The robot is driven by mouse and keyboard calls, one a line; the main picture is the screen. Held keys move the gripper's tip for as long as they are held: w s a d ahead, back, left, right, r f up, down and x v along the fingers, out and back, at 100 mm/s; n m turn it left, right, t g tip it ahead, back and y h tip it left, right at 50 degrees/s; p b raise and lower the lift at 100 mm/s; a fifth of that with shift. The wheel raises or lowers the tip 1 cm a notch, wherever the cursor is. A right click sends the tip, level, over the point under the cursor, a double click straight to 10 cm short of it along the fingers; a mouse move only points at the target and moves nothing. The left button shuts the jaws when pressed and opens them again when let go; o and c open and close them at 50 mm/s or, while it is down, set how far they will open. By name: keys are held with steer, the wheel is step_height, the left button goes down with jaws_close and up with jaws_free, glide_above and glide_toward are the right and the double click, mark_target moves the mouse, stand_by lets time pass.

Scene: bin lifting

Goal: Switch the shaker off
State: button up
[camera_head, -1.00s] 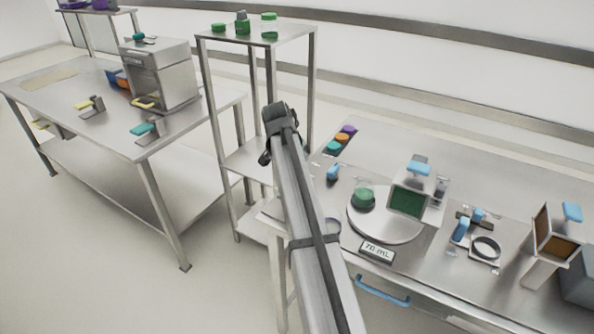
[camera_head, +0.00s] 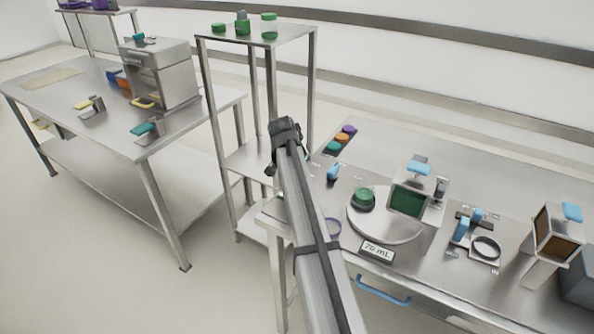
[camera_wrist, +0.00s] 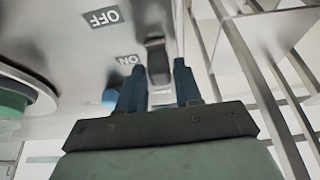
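A dark switch (camera_wrist: 158,62) stands on a steel surface in the wrist view, beside an ON label (camera_wrist: 127,58) and an OFF label (camera_wrist: 103,17), both upside down. My gripper (camera_wrist: 157,64) has two blue fingers spread apart. In the picture the switch lies between their tips; I cannot tell whether either finger touches it. In the head view my arm hides the switch and the fingers. A round steel plate (camera_head: 388,229) with a green-lidded container (camera_head: 364,198) on it stands on the right bench; whether it belongs to the shaker is unclear.
A 70 mL display (camera_head: 377,250) sits in front of the plate. A device with a green screen (camera_head: 408,201) stands at its right. A tall steel shelf (camera_head: 258,36) rises behind my arm. A box-like machine (camera_head: 172,72) stands on the left table.

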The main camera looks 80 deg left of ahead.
jaws_close()
steer(key=shift+s+d, duration=1.8)
steer(key=shift+o, duration=1.8)
jaws_free()
steer(key=v, duration=1.3)
steer(key=shift+r, duration=0.35)
steer(key=shift+s+d, duration=0.1)
